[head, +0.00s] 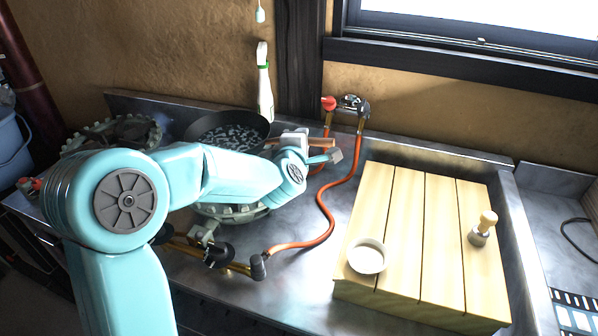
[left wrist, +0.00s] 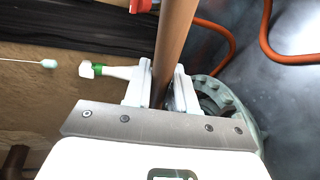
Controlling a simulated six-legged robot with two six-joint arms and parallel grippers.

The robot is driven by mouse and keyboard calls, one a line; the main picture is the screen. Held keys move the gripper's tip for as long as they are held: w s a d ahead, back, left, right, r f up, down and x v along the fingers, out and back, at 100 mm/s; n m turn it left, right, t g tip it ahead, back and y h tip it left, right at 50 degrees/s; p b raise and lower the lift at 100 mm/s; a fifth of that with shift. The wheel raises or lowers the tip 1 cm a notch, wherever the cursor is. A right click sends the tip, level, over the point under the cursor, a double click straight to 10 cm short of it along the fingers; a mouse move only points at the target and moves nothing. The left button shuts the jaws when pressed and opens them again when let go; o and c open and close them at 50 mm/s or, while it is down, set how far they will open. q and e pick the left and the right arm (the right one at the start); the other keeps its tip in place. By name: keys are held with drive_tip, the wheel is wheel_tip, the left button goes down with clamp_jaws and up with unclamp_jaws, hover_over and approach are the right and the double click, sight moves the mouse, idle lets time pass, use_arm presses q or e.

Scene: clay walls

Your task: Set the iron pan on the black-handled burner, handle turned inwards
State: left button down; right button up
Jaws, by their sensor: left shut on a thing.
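The iron pan (head: 197,127) is dark, with several pale bits showing inside it, at the back of the counter, partly behind my left arm. My left gripper (head: 308,142) is shut on its brown wooden handle (head: 322,143), which points right. The handle runs between the fingers in the left wrist view (left wrist: 175,40). The burner with black knobs (head: 232,212) is in front of the pan, partly hidden by my arm; its ring shows in the left wrist view (left wrist: 217,90). I cannot tell whether the pan touches anything. My right gripper is out of view.
Another burner (head: 110,134) stands at the left, with a red knob (head: 30,185) near it. A red valve (head: 329,103) feeds an orange hose (head: 327,215). A wooden board (head: 400,225) with a small cup (head: 367,257) lies right.

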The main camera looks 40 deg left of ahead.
use_arm(q)
wheel_tip(320, 180, down, 7)
drive_tip(key=shift+b, duration=0.45)
drive_tip(key=c, duration=0.9)
unclamp_jaws()
drive_tip(key=shift+f, duration=0.15)
drive_tip(key=v, duration=1.2)
drive_tip(key=shift+d+b, duration=0.1)
drive_tip(key=shift+b, duration=0.3)
